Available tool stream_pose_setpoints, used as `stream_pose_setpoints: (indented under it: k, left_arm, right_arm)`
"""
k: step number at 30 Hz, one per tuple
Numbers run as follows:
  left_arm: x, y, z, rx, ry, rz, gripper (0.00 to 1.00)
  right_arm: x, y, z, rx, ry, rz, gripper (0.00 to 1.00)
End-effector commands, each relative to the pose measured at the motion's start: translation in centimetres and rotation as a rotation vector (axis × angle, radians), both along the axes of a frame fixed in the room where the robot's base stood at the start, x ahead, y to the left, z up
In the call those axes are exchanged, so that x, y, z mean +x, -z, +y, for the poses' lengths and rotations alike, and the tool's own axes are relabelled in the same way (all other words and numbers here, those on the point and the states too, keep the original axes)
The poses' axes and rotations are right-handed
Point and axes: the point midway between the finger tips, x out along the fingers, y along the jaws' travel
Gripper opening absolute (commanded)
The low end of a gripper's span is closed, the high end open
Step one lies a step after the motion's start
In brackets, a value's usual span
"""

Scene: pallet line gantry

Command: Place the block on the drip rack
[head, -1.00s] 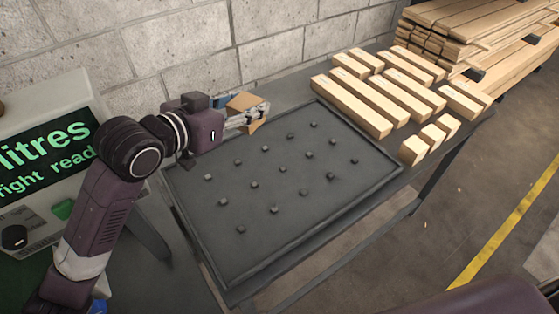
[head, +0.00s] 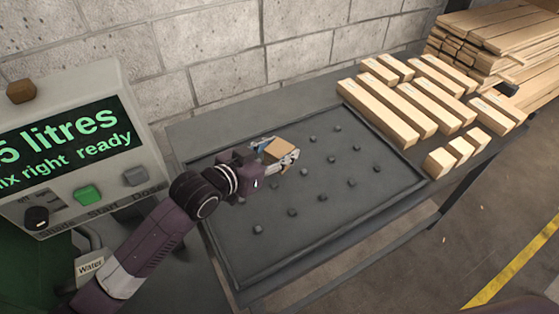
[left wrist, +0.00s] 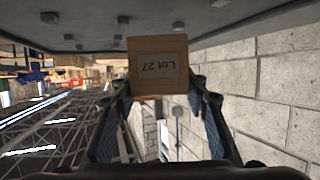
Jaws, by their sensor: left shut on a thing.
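My left gripper (head: 284,157) is shut on a small wooden block (head: 276,149) and holds it over the back part of the drip rack. In the left wrist view the block (left wrist: 158,66) sits between the two fingers, with a label reading "Lot 27" on it. The drip rack (head: 335,232) is a dark tray with a raised rim and several small square studs. I cannot tell whether the block touches the studs. My right gripper is not in view.
Several wooden blocks and beams (head: 412,103) lie on the table right of the rack, with stacked planks (head: 490,40) behind. A dispenser with a green-lettered screen (head: 65,140) stands at left. A block wall (head: 220,60) runs along the back. The rack's front half is clear.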

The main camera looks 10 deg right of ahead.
Motion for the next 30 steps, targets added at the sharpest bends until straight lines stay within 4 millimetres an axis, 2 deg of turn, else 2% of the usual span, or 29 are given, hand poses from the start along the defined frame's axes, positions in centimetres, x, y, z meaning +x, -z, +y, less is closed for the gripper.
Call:
stream_pose_setpoints:
  k: [9,21,22,27,30]
  left_arm:
    - [0.0,4.1,0.0,0.000,0.000,0.000,0.16]
    - [0.0,4.6,0.0,0.000,0.000,0.000,0.16]
    - [0.0,4.7,0.0,0.000,0.000,0.000,0.42]
    - [0.0,4.6,0.0,0.000,0.000,0.000,0.59]
    - [0.0,4.6,0.0,0.000,0.000,0.000,0.59]
  right_arm:
    - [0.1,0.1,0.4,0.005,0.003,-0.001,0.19]
    - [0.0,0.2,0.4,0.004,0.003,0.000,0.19]
    - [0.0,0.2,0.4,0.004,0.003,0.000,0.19]
    - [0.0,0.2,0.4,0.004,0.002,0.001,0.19]
    - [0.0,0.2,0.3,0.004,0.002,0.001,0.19]
